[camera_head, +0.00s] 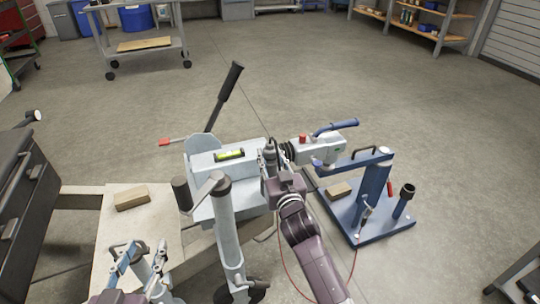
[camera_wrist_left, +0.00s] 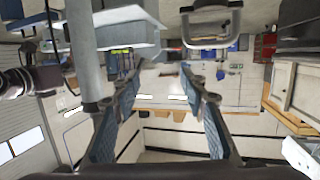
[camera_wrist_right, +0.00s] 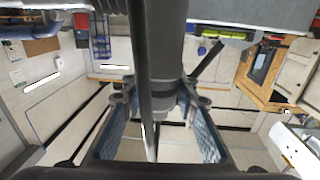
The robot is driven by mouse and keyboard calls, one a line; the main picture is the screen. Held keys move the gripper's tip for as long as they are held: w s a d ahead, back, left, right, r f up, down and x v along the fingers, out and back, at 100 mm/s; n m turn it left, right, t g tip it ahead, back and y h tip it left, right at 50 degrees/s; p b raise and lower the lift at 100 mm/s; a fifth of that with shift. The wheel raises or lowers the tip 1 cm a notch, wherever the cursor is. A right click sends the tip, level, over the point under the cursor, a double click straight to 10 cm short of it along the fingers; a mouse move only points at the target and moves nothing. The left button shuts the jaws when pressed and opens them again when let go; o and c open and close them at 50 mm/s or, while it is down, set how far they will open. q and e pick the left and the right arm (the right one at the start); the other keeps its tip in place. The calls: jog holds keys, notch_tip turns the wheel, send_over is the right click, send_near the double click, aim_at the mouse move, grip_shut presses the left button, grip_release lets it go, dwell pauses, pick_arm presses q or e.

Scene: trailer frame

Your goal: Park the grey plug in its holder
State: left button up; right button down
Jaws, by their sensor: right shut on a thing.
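The grey plug (camera_head: 269,151) is upright beside the coupling on the trailer's grey frame. My right gripper (camera_head: 270,178) is shut on it. In the right wrist view the plug (camera_wrist_right: 165,65) is a grey cylinder between the two finger pads (camera_wrist_right: 163,135), with a dark cable running down in front of it. I cannot make out a holder for certain; the area around the plug's lower end is hidden by my gripper. My left gripper (camera_head: 143,262) is open and empty at the lower left, over a pale board. Its fingers show apart in the left wrist view (camera_wrist_left: 160,100).
The grey frame (camera_head: 205,165) carries a yellow-green level (camera_head: 229,155) and a black-handled lever (camera_head: 225,95). A jack post (camera_head: 225,230) stands in front. The hitch handle (camera_head: 335,127) and blue stand (camera_head: 375,190) are to the right. A wooden block (camera_head: 131,199) lies on the board (camera_head: 110,240).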

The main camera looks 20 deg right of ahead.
pick_arm(q)
jog(key=shift+f, duration=0.1)
jog(key=shift+s+a+f, duration=0.1)
jog(key=shift+f, duration=0.15)
jog(key=shift+s+f+g, duration=0.15)
jog(key=shift+f+g, duration=0.15)
jog(key=shift+g, duration=0.1)
jog(key=shift+w+d+r+t, duration=0.15)
jog(key=shift+r+t, duration=0.15)
jog(key=shift+r, duration=0.2)
jog(key=shift+w+d+r+t, duration=0.15)
jog(key=shift+r+t, duration=0.15)
jog(key=shift+r, duration=0.25)
jog(key=shift+w+r+t, duration=0.15)
jog(key=shift+r+t, duration=0.15)
jog(key=shift+r, duration=0.2)
pick_arm(e)
jog(key=shift+f, duration=0.4)
